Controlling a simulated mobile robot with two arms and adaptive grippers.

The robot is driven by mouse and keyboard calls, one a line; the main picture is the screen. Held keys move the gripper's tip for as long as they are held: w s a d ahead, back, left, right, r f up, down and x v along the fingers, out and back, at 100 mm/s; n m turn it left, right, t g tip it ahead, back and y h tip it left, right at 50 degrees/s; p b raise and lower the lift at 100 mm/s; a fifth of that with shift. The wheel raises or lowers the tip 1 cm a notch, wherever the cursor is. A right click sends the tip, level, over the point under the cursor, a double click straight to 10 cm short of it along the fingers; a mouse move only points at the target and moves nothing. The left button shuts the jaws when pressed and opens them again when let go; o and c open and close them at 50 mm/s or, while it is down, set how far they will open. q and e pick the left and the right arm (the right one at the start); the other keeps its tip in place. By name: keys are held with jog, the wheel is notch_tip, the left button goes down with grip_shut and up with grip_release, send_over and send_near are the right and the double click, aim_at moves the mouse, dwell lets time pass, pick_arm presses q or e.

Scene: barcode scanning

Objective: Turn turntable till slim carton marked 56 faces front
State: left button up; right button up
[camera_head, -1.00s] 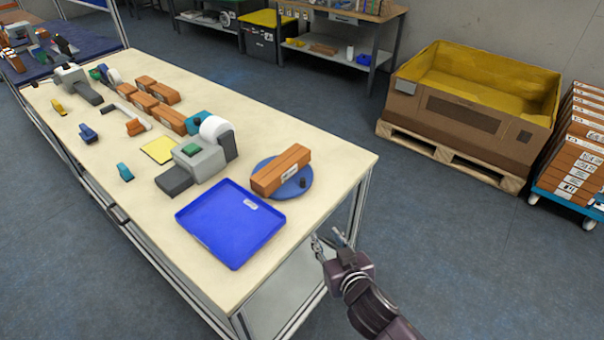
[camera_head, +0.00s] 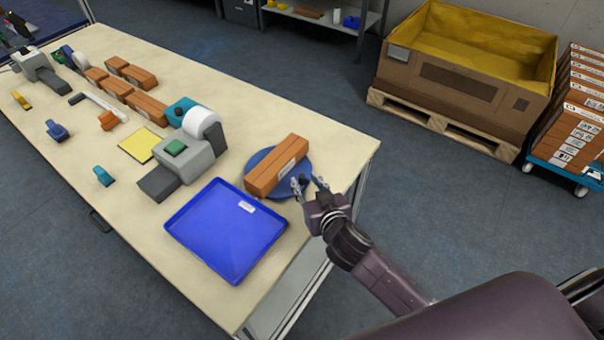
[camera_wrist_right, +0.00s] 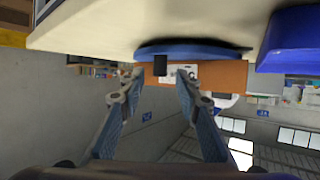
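The blue turntable (camera_head: 283,191) sits near the right end of the table. One slim orange-brown carton (camera_head: 276,168) lies on it, with a small white label on a long side; the number is too small to read. In the right wrist view, the turntable's blue rim (camera_wrist_right: 195,50) and the carton (camera_wrist_right: 232,73) show beyond my fingers. A dark knob (camera_wrist_right: 160,65) on the turntable appears between the two fingertips, with gaps on both sides. My right gripper (camera_head: 307,183) is open and empty at the turntable's right edge. My left gripper is out of view.
A blue tray (camera_head: 226,228) lies left of and in front of the turntable. A grey label printer (camera_head: 183,157), a yellow pad (camera_head: 139,145) and several orange cartons (camera_head: 139,78) stand farther left. A large brown bin (camera_head: 457,80) on a pallet stands beyond the table.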

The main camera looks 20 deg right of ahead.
aim_at(303, 179)
jog(key=x, duration=0.2)
jog(key=shift+w+f, duration=0.15)
jog(key=shift+w, duration=0.1)
jog(key=shift+w+f, duration=0.25)
jog(key=shift+w, duration=0.25)
jog(key=shift+c, duration=0.3)
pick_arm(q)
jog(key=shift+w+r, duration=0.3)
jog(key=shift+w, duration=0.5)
pick_arm(e)
grip_shut()
